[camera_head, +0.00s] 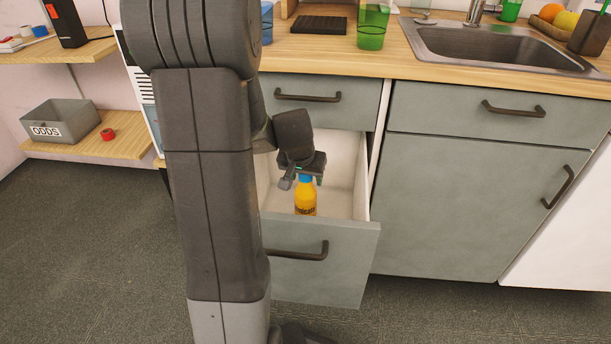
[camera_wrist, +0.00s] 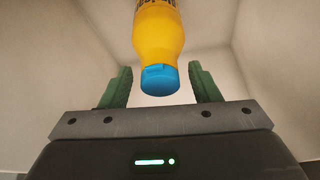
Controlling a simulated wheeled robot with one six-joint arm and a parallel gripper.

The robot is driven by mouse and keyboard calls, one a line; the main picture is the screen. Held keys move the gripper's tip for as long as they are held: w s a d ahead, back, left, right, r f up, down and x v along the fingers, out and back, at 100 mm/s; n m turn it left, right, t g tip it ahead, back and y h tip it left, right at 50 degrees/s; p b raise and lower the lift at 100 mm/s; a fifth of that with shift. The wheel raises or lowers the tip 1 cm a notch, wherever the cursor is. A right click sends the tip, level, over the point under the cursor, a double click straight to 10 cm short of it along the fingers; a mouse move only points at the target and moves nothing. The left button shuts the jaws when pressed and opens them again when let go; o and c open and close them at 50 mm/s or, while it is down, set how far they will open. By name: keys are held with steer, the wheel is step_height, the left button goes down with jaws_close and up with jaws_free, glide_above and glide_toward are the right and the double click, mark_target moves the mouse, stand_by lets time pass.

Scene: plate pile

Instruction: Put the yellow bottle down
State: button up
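The yellow bottle (camera_head: 305,199) with a blue cap stands upright inside the open drawer (camera_head: 343,233). It also shows in the wrist view (camera_wrist: 160,40), with its cap pointing toward my gripper. My gripper (camera_head: 301,176) is above the bottle, reaching down into the drawer. In the wrist view my gripper (camera_wrist: 160,75) has its two green fingers apart, one on each side of the bottle's cap end. A gap shows between each finger and the bottle, so it is open and not holding it. The bottle's base is hidden behind the drawer front.
The drawer's pale walls surround my gripper closely. A closed drawer (camera_head: 318,114) and the wooden counter (camera_head: 330,62) are above it. A closed cabinet (camera_head: 470,205) is at the right. The floor in front is clear.

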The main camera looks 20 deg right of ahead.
steer(key=p+v, duration=0.4)
steer(key=v, duration=0.8)
steer(key=shift+r, duration=0.15)
